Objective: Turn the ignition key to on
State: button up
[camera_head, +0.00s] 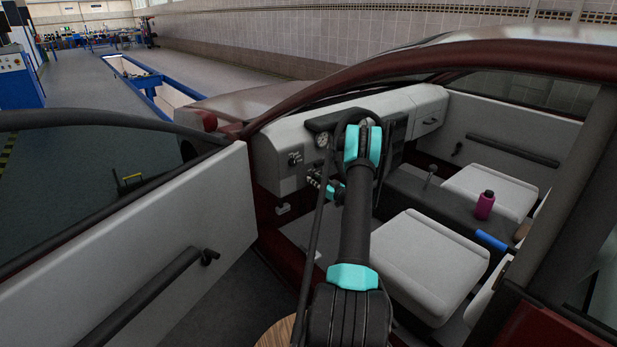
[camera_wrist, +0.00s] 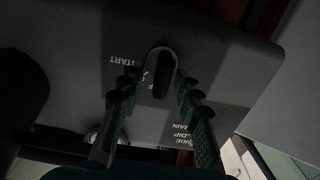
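The ignition key (camera_wrist: 161,66) shows in the wrist view as a dark, rounded upright piece with a pale edge on a grey panel (camera_wrist: 225,75). Upside-down lettering, including START, stands beside it. My gripper (camera_wrist: 158,82) is open, with one finger on each side of the key. Gaps show between the fingers and the key, and I see no contact. In the head view my gripper (camera_head: 315,180) is at the lower dashboard (camera_head: 283,150), left of the steering wheel. The key cannot be made out there.
The steering wheel (camera_head: 322,122) is partly hidden behind my arm. The open car door (camera_head: 190,215) stands at the left. Seats (camera_head: 428,262) and a pink bottle (camera_head: 485,205) are at the right. In the wrist view, more lettering (camera_wrist: 190,134) is near the right finger.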

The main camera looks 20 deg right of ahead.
jog(key=shift+w+a, duration=0.1)
jog(key=shift+w, duration=0.1)
jog(key=shift+c, duration=0.4)
grip_shut()
jog(key=m, duration=0.3)
jog(key=shift+m, duration=0.3)
jog(key=shift+d+f+m, duration=0.1)
jog(key=shift+d+m, duration=0.05)
jog(key=shift+m, duration=0.85)
jog(key=shift+d+f+m, duration=0.1)
jog(key=shift+d+m, duration=0.05)
jog(key=shift+m, duration=0.85)
